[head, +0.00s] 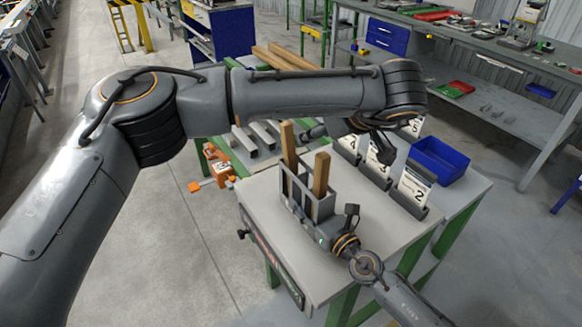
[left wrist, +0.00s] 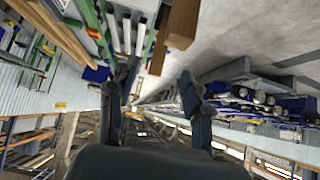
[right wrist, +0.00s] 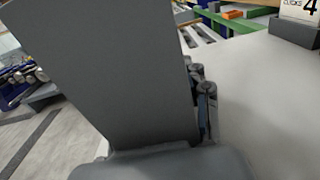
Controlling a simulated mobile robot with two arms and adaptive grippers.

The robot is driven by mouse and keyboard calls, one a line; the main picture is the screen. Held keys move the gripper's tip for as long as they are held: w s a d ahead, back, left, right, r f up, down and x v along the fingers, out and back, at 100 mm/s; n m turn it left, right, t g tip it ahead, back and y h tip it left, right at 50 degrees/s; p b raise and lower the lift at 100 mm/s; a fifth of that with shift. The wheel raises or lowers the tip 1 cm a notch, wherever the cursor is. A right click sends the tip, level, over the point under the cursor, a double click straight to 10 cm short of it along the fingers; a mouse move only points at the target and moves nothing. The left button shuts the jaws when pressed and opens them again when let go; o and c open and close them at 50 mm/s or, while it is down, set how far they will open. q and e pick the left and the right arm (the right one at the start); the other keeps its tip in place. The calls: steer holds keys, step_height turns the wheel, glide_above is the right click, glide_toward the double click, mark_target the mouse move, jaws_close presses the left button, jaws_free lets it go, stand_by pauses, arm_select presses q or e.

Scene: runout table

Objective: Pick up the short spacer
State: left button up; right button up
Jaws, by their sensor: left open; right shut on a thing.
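A grey open-topped holder (head: 318,207) stands on the near table with two upright wooden pieces in it. The left wooden piece (head: 288,146) reaches higher in the head view; the right one (head: 321,173) looks shorter. I cannot tell for sure which is the short spacer. The wood also shows at the top of the left wrist view (left wrist: 183,24). My right gripper (head: 336,224) is shut on the holder, whose grey wall (right wrist: 120,70) fills much of the right wrist view. My left gripper (left wrist: 160,82) is open and empty, above and behind the holder.
Numbered cards in dark stands (head: 411,197) and a blue bin (head: 438,160) are on the table's right side. Grey bars (head: 262,136) and orange parts (head: 219,172) lie beyond its left side. The table top (head: 285,235) left of the holder is clear.

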mark_target(291, 148)
arm_select(q)
steer(key=x, duration=1.2)
steer(key=shift+s+a, duration=0.15)
steer(key=shift+a, duration=0.1)
jaws_close()
